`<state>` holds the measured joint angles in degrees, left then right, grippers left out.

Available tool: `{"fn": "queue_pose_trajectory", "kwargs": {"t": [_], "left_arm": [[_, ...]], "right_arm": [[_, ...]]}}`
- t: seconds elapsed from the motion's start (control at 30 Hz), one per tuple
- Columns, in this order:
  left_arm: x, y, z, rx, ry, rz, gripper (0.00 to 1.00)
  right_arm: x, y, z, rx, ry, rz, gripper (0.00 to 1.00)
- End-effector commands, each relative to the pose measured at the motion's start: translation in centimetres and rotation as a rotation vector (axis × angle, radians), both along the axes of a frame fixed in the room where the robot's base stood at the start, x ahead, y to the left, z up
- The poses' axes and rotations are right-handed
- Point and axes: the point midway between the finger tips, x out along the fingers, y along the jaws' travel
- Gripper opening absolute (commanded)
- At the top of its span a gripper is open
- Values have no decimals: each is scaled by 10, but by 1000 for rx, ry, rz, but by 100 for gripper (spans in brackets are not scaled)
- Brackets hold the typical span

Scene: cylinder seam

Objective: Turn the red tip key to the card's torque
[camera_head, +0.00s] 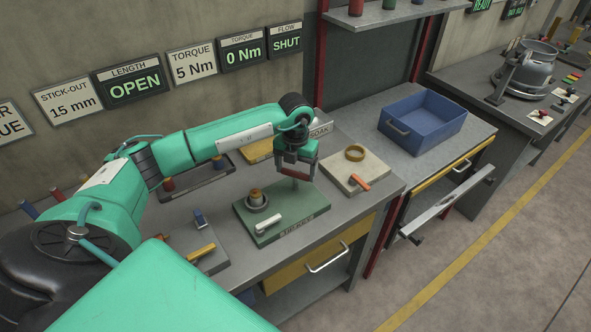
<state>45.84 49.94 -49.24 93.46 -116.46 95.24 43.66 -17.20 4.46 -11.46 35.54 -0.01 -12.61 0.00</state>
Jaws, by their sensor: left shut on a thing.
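My left gripper (297,172) reaches in from the left and points down over the back right of the green plate (270,232). It is shut on a small red piece, which looks like the red tip key (294,171); the fingers hide part of it. A thin upright post shows just below it. The torque card (193,65) on the wall reads 5 Nm. The torque display (243,52) reads 0 Nm. My right gripper is not in view.
On the green plate stand a ringed base with a brass-coloured cylinder (256,196) and a white lever (268,222). To the right, a beige plate (345,170) holds a brass ring (354,153) and an orange handle (361,184). A blue bin (422,122) stands farther right.

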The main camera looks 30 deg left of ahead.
Motion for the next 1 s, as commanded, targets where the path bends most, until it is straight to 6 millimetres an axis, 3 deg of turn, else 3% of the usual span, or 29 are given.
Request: {"fn": "queue_pose_trajectory", "kwargs": {"t": [0.03,0.13,0.47,0.57,1.0], "left_arm": [[1,0,1,-1,-2,1,84],[1,0,1,-1,-2,2,100],[1,0,7,-1,-1,2,100],[2,1,21,0,-6,2,100],[1,0,115,0,-6,2,100]], "right_arm": [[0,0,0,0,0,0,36],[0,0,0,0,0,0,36],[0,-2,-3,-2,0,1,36],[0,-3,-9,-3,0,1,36],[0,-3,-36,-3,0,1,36]]}}
